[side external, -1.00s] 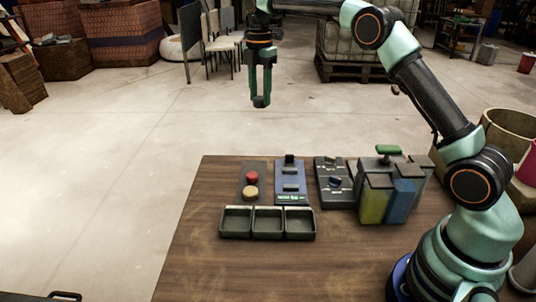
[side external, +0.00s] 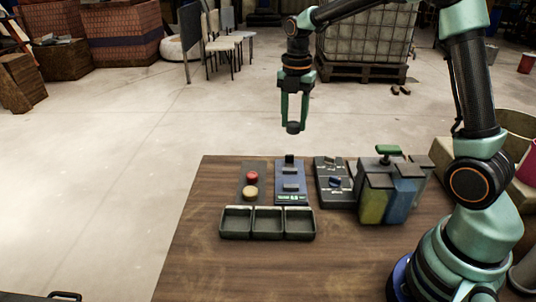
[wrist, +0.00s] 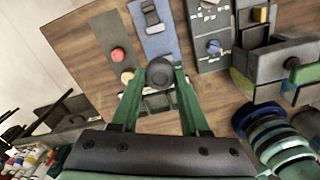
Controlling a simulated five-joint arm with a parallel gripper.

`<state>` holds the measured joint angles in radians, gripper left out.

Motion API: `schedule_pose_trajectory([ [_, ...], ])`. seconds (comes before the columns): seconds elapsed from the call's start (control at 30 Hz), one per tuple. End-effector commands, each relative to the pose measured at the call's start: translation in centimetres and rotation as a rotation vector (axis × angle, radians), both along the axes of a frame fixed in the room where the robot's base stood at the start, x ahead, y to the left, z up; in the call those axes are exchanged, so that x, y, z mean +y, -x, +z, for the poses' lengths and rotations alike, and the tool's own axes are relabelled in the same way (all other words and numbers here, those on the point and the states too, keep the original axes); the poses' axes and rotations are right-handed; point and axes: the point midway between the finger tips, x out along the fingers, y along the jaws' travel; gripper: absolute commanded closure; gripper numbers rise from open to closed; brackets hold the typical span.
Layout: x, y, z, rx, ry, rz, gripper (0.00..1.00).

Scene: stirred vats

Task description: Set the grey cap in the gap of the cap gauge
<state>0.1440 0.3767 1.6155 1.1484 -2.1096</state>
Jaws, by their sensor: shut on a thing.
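My gripper (side external: 293,127) is shut on the grey cap (side external: 292,128), a small dark round piece between the fingertips. It hangs in the air, above the table and clear of everything in the side view. In the wrist view the grey cap (wrist: 159,72) shows its round face between the green fingers. The blue panel (side external: 291,197), which looks like the cap gauge, lies on the table with dark raised blocks on it. It also shows in the wrist view (wrist: 163,45), beyond the cap, with its near end partly hidden.
A dark plate (side external: 246,169) left of the blue panel bears a red cap (side external: 252,177) and a tan cap (side external: 250,193). A three-compartment tray (side external: 267,236) stands in front. A dark switch panel (side external: 333,199) and coloured vats (side external: 392,196) stand right. The table's left front is clear.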

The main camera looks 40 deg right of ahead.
Motion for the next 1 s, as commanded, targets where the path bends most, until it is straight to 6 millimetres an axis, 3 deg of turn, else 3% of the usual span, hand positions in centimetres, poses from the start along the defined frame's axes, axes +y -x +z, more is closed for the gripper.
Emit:
schedule_pose_trajectory([
  [0.1,0.0,0.1,-3.2,0.008,-0.001,-0.001,1.0],
  [0.4,0.0,0.1,-9.9,0.006,-0.001,-0.002,1.0],
  [1.0,0.0,0.0,-16.1,0.001,0.0,-0.002,1.0],
])
